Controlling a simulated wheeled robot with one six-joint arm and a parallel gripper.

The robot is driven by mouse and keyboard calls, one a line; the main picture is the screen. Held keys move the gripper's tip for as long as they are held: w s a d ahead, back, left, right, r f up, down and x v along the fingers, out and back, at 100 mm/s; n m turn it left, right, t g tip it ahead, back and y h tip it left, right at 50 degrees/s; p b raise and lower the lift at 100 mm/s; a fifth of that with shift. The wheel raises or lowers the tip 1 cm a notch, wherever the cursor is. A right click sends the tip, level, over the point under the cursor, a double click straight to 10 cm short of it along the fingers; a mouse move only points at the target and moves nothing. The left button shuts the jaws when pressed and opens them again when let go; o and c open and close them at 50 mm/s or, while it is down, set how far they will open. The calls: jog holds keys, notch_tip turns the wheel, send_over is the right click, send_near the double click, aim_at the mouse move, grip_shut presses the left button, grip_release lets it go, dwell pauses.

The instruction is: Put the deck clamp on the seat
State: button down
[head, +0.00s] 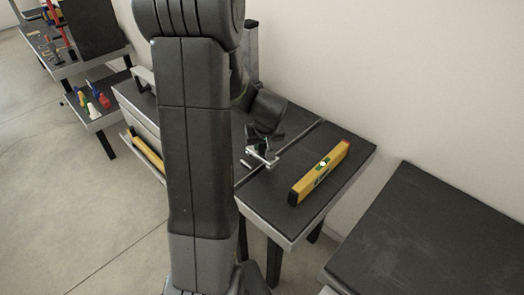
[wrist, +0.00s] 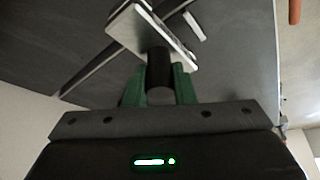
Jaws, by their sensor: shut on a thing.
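The deck clamp (head: 262,158) is a small silver-white piece with flat plates, just below my gripper (head: 260,146) in the head view. In the wrist view my gripper (wrist: 159,78) has its green fingers shut on a dark cylindrical part of the clamp, and the clamp's pale plate (wrist: 150,30) extends beyond the fingertips. The clamp is over or at the dark bench top, near a seam; I cannot tell whether it touches. I cannot tell for sure which surface is the seat.
A yellow spirit level (head: 320,172) lies on the right part of the dark bench (head: 345,150). Another dark-topped surface (head: 430,240) stands at lower right. Shelves with tools (head: 95,105) are at far left. My arm hides part of the bench.

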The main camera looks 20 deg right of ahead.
aim_at(263, 147)
jog(key=shift+f, duration=1.45)
jog(key=shift+f, duration=0.1)
jog(key=shift+f+b, duration=0.15)
jog(key=shift+b, duration=0.15)
jog(key=c, duration=1.2)
grip_release()
jog(key=shift+s+r+p, duration=0.1)
jog(key=shift+r+p, duration=0.2)
jog(key=shift+r, duration=0.25)
jog(key=v, duration=1.1)
jog(key=shift+r, duration=0.15)
